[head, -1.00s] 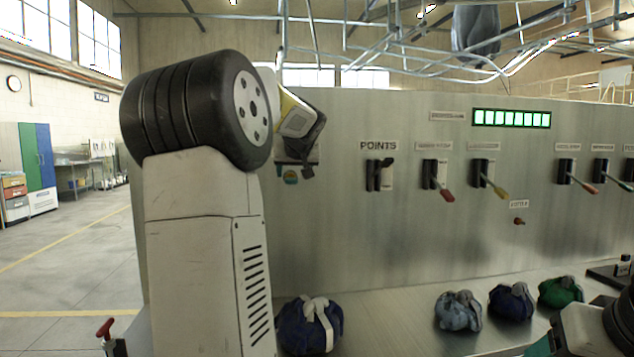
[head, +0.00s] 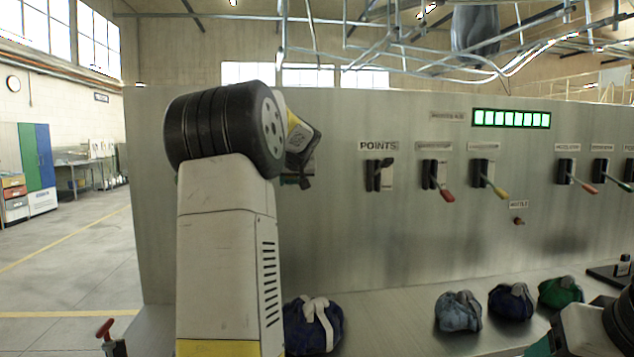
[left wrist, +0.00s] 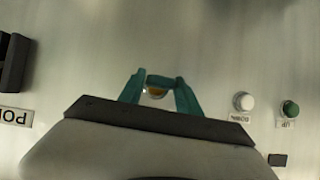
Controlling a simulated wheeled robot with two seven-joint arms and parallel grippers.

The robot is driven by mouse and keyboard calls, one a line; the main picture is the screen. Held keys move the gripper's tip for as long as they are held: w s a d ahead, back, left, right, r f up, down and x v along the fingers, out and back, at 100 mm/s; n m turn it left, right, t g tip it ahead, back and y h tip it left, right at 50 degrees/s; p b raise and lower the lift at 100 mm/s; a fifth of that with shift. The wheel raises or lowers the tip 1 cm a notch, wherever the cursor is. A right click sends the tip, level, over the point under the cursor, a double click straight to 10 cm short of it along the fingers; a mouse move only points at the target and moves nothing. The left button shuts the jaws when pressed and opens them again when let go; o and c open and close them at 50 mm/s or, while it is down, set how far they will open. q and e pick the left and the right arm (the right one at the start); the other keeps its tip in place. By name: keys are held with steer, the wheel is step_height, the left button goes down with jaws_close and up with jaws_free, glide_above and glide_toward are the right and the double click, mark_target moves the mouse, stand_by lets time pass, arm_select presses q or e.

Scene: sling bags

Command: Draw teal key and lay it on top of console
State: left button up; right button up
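The console (head: 380,240) is a tall metal panel with labelled levers. My left arm reaches up in front of its left part in the head view, and my left gripper (head: 303,160) is close to the panel, mostly seen from behind. In the left wrist view my left gripper's teal fingers (left wrist: 160,92) stand at either side of a small teal piece (left wrist: 160,79), apparently the key, with a round brass part (left wrist: 155,92) by it. I cannot tell whether the fingers press on it. My right gripper (head: 548,345) shows only in part at the bottom right.
Several cloth bags lie on the ledge: a blue one with a white strap (head: 313,325), a grey-blue one (head: 458,311), a navy one (head: 511,301) and a green one (head: 561,292). A white button (left wrist: 243,101) and green button (left wrist: 289,109) sit beside my left gripper.

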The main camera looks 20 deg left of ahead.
arm_select(q)
jaws_close()
steer(key=shift+s+d, duration=0.1)
steer(key=shift+s+d, duration=0.5)
steer(key=shift+s, duration=0.3)
steer(key=shift+s+d, duration=0.45)
steer(key=shift+s, duration=0.35)
steer(key=shift+s+d, duration=0.5)
steer(key=shift+s, duration=0.3)
steer(key=shift+s+d, duration=0.55)
steer(key=shift+s, duration=0.3)
steer(key=shift+s+d, duration=0.5)
steer(key=shift+s, duration=0.35)
